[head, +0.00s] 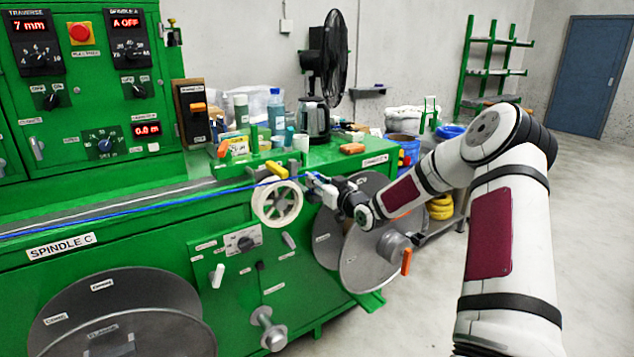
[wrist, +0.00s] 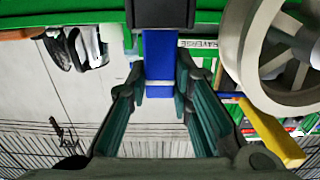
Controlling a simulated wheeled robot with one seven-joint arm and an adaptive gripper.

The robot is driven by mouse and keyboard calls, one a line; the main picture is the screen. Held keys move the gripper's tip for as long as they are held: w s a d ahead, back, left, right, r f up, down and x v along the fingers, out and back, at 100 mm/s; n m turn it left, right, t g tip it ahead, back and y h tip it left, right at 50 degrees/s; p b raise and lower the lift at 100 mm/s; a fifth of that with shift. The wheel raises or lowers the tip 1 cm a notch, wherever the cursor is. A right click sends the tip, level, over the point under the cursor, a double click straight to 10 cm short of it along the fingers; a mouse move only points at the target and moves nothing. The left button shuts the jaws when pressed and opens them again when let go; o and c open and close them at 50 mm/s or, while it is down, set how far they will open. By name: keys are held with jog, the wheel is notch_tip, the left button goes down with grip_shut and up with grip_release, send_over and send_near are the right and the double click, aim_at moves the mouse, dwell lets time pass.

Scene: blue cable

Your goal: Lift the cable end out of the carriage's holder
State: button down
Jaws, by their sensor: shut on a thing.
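The blue cable (head: 150,202) runs taut along the green machine's top from the left edge to the carriage near my gripper. The carriage carries a white spoked wheel (head: 277,203) and a yellow lever (head: 277,169). My gripper (head: 318,184) is just right of the wheel, pointing left at the cable end. In the wrist view, the blue cable end (wrist: 159,75) lies between my fingertips (wrist: 161,82), which are shut on it. Beyond them it meets a dark holder (wrist: 133,15). In the head view, my gripper and the wheel hide the holder, so I cannot tell how deep the end sits.
The white wheel (wrist: 262,50) and yellow lever (wrist: 272,132) are close to my fingers in the wrist view. A large grey reel (head: 365,240) is below my gripper.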

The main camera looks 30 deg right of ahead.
jog(key=shift+r, duration=0.2)
dwell(0.5)
jog(key=shift+r+p, duration=1.6)
jog(key=shift+r, duration=1.2)
